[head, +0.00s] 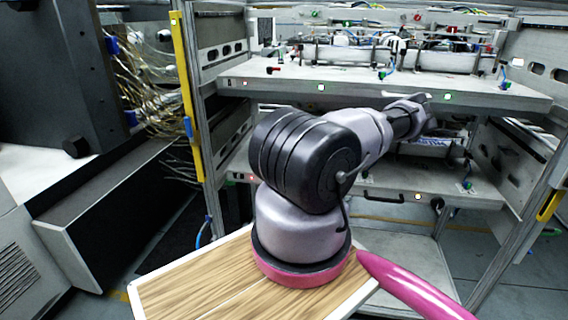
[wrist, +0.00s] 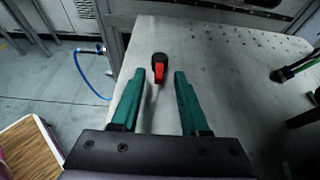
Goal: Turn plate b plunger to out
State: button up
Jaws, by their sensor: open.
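A small plunger (wrist: 159,68) with a black round base and a red handle stands on a grey metal plate (wrist: 215,60) in the wrist view. Its red handle points toward my gripper. My gripper (wrist: 157,76) is open and empty, its two teal fingers on either side of the near end of the red handle in the picture. I cannot tell whether they touch it or how high they are above the plate. In the head view my arm reaches into the rack and my fingers are not clearly visible. No label naming the plate is readable.
The metal rack has an upper shelf (head: 300,92) and a lower shelf (head: 350,186) with several small coloured knobs. In the wrist view, a green-and-black part (wrist: 296,66) stands at the right, and a blue hose (wrist: 88,78) hangs left of the plate.

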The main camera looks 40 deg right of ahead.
jog(key=shift+w+a+f, duration=0.15)
jog(key=shift+w+a, duration=0.05)
grip_shut()
jog(key=shift+w, duration=0.1)
jog(key=shift+w+d+n+g+y, duration=0.25)
jog(key=shift+n+g+y, duration=0.15)
jog(key=shift+n+g, duration=0.2)
jog(key=shift+w+d+n+g+y, duration=0.1)
jog(key=shift+w+n+g+y, duration=0.1)
jog(key=shift+n+g+y, duration=0.35)
jog(key=shift+w+d+n+g+y, duration=0.25)
jog(key=shift+n+g, duration=0.2)
jog(key=shift+n, duration=0.2)
jog(key=shift+w+d+n+g+y, duration=0.1)
jog(key=shift+w+n+g+y, duration=0.2)
jog(key=shift+n+g, duration=0.35)
jog(key=shift+w+d+n+g+y, duration=0.15)
jog(key=shift+n+g+y, duration=0.15)
jog(key=shift+n+g, duration=0.3)
